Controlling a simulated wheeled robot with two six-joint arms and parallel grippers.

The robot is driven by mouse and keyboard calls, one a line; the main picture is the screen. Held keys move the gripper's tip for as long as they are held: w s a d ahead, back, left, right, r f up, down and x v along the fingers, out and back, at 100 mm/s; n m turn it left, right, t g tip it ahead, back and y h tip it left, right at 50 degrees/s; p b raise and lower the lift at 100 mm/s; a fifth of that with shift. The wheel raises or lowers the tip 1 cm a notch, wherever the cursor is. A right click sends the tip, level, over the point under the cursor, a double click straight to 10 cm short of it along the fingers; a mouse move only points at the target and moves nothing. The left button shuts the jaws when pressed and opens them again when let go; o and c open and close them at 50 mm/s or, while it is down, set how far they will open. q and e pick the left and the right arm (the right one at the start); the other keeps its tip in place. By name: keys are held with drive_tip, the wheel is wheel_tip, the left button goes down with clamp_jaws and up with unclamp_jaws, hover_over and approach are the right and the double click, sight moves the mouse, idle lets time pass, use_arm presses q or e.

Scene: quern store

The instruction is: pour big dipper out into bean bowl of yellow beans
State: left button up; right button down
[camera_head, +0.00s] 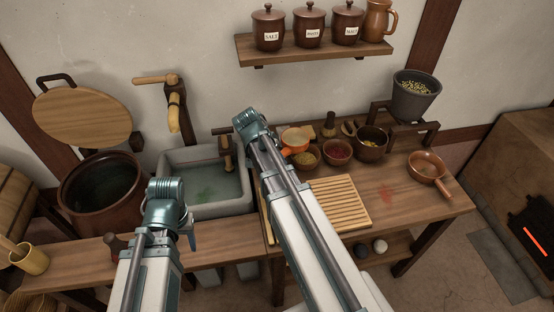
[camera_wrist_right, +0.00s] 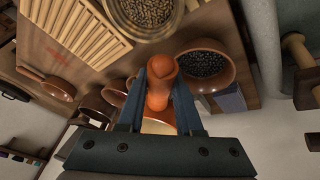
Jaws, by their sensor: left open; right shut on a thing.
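The orange dipper (camera_head: 297,136), with a pale inside, is among the bowls at the left of the wooden table. My right gripper (camera_wrist_right: 163,88) is shut on its orange handle (camera_wrist_right: 162,68); my right arm partly hides this in the head view. I cannot tell if the dipper clears the table. A small bowl with olive-yellow contents (camera_head: 306,158) is just in front of the dipper. A bowl of beans (camera_wrist_right: 148,12) at the top of the wrist view may be that one. My left gripper (camera_head: 190,238) is open and empty before the sink, its fingers largely hidden.
A bowl of red beans (camera_head: 338,149), a dark pot (camera_head: 371,145) and a brown pan (camera_head: 428,170) stand to the right. A bowl of dark beans (camera_wrist_right: 205,66) is beside my right gripper. A slatted board (camera_head: 342,203) lies in front. The stone sink (camera_head: 225,206) is left.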

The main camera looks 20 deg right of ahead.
drive_tip(key=shift+b+x, duration=0.85)
drive_tip(key=shift+x, duration=0.1)
drive_tip(key=shift+s+a+r+p, duration=0.1)
drive_tip(key=shift+a+r+p, duration=0.1)
drive_tip(key=shift+p, duration=0.2)
drive_tip(key=shift+d+r+t+y+p, duration=0.2)
drive_tip(key=shift+r+t+y+p, duration=0.2)
drive_tip(key=shift+r+y+p, duration=1.6)
drive_tip(key=shift+s+d+r+y+p, duration=0.15)
drive_tip(key=shift+d+r+y+p, duration=0.3)
drive_tip(key=shift+p, duration=0.75)
drive_tip(key=shift+d+r+t+y, duration=0.1)
drive_tip(key=shift+r+t+y, duration=0.15)
drive_tip(key=shift+y, duration=0.2)
drive_tip(key=shift+d+r+m+p, duration=0.2)
drive_tip(key=shift+m+p, duration=0.1)
drive_tip(key=shift+p, duration=0.1)
drive_tip(key=shift+s+d+r+t+y, duration=0.15)
drive_tip(key=shift+r+t+y, duration=0.1)
drive_tip(key=shift+y, duration=0.35)
drive_tip(key=shift+d+r+y+p, duration=0.3)
drive_tip(key=shift+d+r+y, duration=0.2)
drive_tip(key=shift+y, duration=0.2)
